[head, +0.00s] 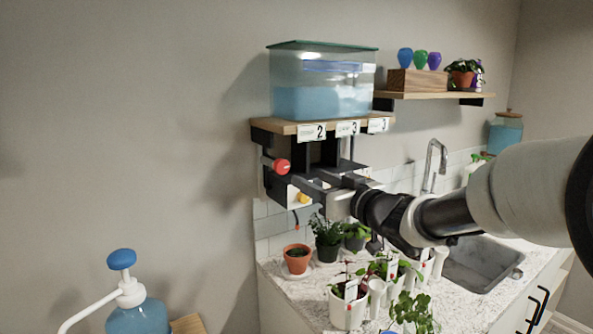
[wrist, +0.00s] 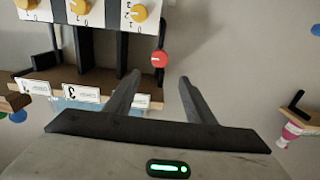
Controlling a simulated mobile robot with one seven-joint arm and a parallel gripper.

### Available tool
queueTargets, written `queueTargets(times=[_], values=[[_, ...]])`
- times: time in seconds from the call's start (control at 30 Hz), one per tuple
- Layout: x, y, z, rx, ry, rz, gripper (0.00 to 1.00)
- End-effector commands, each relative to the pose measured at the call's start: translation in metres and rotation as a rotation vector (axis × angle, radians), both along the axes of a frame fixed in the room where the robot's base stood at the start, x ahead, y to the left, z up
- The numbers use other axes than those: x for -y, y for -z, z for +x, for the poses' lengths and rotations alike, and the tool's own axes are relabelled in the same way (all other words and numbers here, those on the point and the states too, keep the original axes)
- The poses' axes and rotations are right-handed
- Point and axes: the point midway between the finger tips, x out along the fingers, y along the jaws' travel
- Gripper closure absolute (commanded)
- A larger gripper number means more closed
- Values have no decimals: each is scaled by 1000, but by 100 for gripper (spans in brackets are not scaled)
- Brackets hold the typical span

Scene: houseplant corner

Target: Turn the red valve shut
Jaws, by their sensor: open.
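The red valve (head: 281,166) is a round red knob at the left end of the fittings under the tank shelf. In the wrist view the red valve (wrist: 159,60) shows a small pale mark on its face and lies between and beyond my two fingertips. My gripper (wrist: 159,78) is open and empty, its fingers on either side of the line to the valve, with no contact visible. In the head view my gripper (head: 303,182) reaches in from the right, close to the valve. How far the valve is turned is unclear.
A lidded tank of blue water (head: 322,88) stands on the wooden shelf (head: 290,127) above. Yellow dials (wrist: 140,11) sit on a white panel beside the valve. Potted plants (head: 297,260) crowd the counter below. The wall left of the valve is clear.

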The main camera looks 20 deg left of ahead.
Motion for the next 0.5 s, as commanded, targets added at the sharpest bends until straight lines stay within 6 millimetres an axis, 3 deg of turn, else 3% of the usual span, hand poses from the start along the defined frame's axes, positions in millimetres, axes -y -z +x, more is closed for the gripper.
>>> queueTargets(times=[0.5], values=[[-85,1,72,-1,1,0,50]])
